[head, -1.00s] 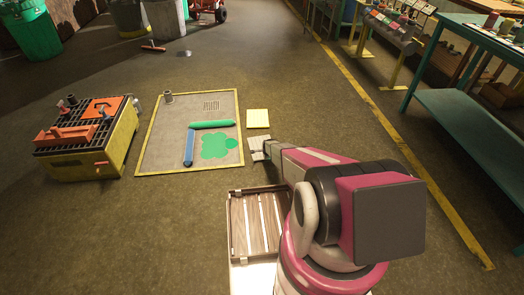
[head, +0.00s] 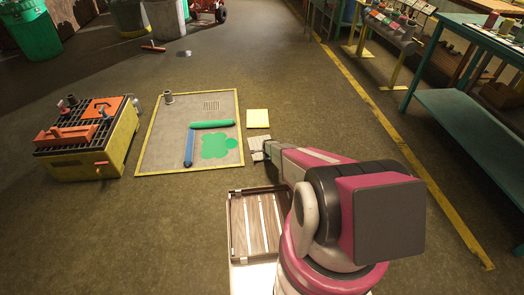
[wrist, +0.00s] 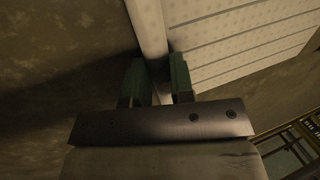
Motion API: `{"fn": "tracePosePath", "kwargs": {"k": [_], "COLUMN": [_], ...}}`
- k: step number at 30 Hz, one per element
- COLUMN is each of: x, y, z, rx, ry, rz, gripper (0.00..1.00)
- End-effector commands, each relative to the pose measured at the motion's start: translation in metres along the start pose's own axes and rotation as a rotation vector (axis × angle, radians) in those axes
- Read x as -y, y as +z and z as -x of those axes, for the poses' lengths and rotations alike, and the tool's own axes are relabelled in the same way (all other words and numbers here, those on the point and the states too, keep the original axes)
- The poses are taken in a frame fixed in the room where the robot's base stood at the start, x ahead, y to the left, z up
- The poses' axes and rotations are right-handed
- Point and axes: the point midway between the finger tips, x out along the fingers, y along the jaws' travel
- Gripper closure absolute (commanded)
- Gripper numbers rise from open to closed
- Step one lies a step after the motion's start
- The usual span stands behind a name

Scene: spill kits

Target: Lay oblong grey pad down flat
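The oblong grey pad (head: 257,145) shows pale and small in the head view, just below a yellow pad and partly hidden by my arm. In the wrist view the pad (wrist: 245,40) is large and off-white with rows of dots, slanting away to the upper right. A pale raised strip along its left side runs down between the two green fingertips. My gripper (wrist: 158,82) has a finger on each side of this strip and looks shut on it. In the head view my gripper (head: 270,147) is at the pad's right end. Whether the pad touches the floor is unclear.
A yellow-edged grey mat (head: 155,140) with a green spill (head: 220,146), a green roll (head: 212,124) and a blue roll (head: 189,147) lies left. The yellow pad (head: 257,118) lies beside it. A yellow crate (head: 110,150) stands farther left.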

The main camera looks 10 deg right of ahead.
Motion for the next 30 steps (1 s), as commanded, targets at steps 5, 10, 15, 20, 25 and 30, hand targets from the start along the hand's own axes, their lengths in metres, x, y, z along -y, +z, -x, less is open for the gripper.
{"fn": "tracePosePath", "kwargs": {"k": [5, 10, 15, 20, 25, 30], "x": [0.0, 0.001, 0.003, 0.005, 0.007, 0.009], "y": [0.0, 0.0, 0.0, 0.0, 0.0, 0.0], "z": [0.0, 0.004, 0.011, 0.018, 0.025, 0.032], "rx": [0.0, 0.0, 0.0, 0.0, 0.0, 0.0], "ry": [0.0, 0.0, 0.0, 0.0, 0.0, 0.0], "rz": [0.0, 0.0, 0.0, 0.0, 0.0, 0.0], "gripper": [0.99, 0.99, 0.99, 0.99, 0.99, 0.99]}}
